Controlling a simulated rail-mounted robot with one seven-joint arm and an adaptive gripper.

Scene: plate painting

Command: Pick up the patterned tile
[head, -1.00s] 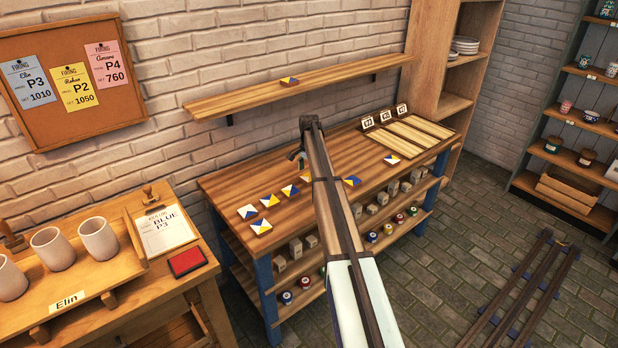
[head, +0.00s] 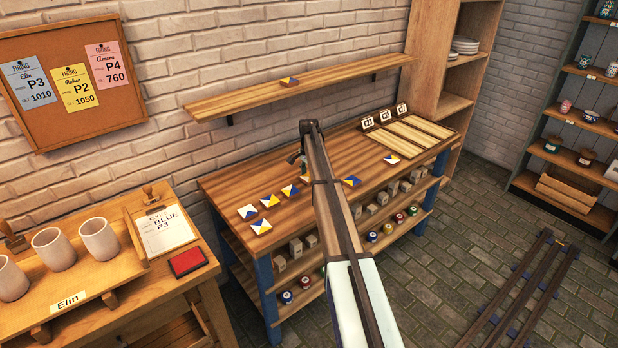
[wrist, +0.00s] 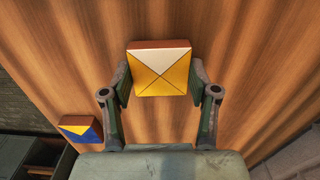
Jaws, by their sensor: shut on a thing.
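A square tile (wrist: 160,70) with yellow triangles and one cream triangle shows in the wrist view. It sits between the two fingers of my gripper (wrist: 160,88), which are shut on its left and right sides. Its brown edge shows at the top, and its height above the wooden tabletop is hard to tell. In the head view my gripper (head: 304,172) is at the middle of the workbench, partly behind my arm, and the held tile is hidden there.
Blue, white and yellow tiles (head: 247,211) lie on the workbench at left. Another tile (head: 350,181) lies right of my arm and shows in the wrist view (wrist: 80,129). A slatted board (head: 418,132) with number cards lies at right. A wall shelf (head: 235,101) hangs above.

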